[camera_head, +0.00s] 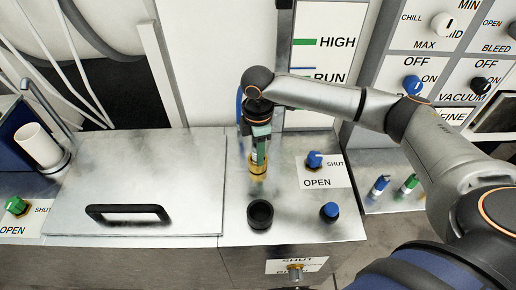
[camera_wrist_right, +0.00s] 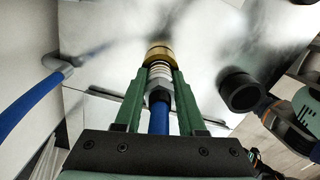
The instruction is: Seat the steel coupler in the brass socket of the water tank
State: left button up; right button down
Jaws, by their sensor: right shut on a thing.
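My right gripper (camera_head: 260,150) points down over the metal counter. In the right wrist view its green fingers (camera_wrist_right: 160,88) are shut on the steel coupler (camera_wrist_right: 158,73), which has a ringed end and a blue hose behind it. The brass socket (camera_head: 258,169) stands upright on the counter right under the fingertips. It also shows in the right wrist view (camera_wrist_right: 159,51), directly in line with the coupler's end. The coupler's end meets the socket's mouth; how deep it sits I cannot tell. My left gripper is out of view.
A black ring-shaped holder (camera_head: 260,214) stands in front of the socket. A blue valve knob (camera_head: 314,159) and a blue-capped fitting (camera_head: 330,211) are to the right. A lid with a black handle (camera_head: 127,214) lies left. The blue hose (camera_wrist_right: 38,95) arcs at left.

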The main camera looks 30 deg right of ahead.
jog(key=shift+s+f, duration=0.15)
jog(key=shift+f, duration=0.3)
jog(key=c, duration=0.5)
grip_release()
jog(key=shift+a+f, duration=0.1)
jog(key=shift+f, duration=0.15)
jog(key=shift+s, duration=0.1)
jog(key=shift+r, duration=0.5)
jog(key=r, duration=1.2)
jog(key=shift+w+r, duration=0.25)
jog(key=shift+r, duration=0.1)
